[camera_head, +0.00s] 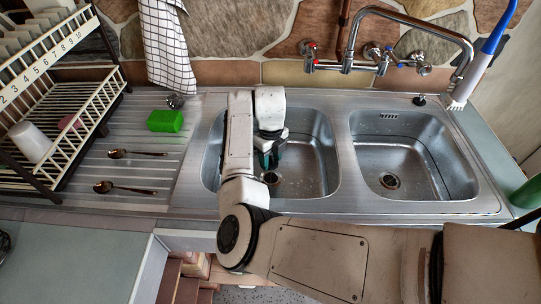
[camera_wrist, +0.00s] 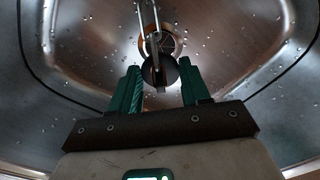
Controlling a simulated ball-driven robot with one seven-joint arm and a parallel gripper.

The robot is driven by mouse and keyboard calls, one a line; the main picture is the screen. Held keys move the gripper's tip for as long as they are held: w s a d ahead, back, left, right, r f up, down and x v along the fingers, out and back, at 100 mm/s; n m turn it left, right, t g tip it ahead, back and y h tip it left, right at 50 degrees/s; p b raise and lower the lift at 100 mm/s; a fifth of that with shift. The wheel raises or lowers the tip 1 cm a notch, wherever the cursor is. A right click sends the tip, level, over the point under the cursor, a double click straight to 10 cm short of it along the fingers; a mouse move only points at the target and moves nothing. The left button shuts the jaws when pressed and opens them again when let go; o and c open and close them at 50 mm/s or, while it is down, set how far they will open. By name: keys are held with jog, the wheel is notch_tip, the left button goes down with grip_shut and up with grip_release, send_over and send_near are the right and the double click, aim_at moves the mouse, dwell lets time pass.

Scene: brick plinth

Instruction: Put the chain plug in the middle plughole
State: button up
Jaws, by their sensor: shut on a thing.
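My gripper (camera_head: 270,158) hangs inside the left of the two basins in the head view. Its green fingers (camera_wrist: 161,82) are shut on a round black plug (camera_wrist: 160,72) in the wrist view. A metal link or chain (camera_wrist: 152,25) runs up the picture from the plug. The plughole (camera_wrist: 168,43) of this basin lies beyond the plug, partly covered by plug and chain. The plug looks apart from it, though its height is hard to tell. In the head view this plughole (camera_head: 271,178) shows just below the fingers, and the plug is hidden.
The right basin (camera_head: 425,150) has its own open plughole (camera_head: 389,181). Taps (camera_head: 375,55) with a curved spout stand behind. A green sponge (camera_head: 165,121), two spoons (camera_head: 135,154) and a dish rack (camera_head: 60,125) are on the left. A brush (camera_head: 480,65) stands back right.

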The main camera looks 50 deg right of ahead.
aim_at(271, 178)
jog(key=shift+f+b, duration=2)
jog(key=shift+f, duration=1.6)
jog(key=o, duration=1.1)
notch_tip(271, 178, up, 11)
jog(key=shift+f, duration=0.1)
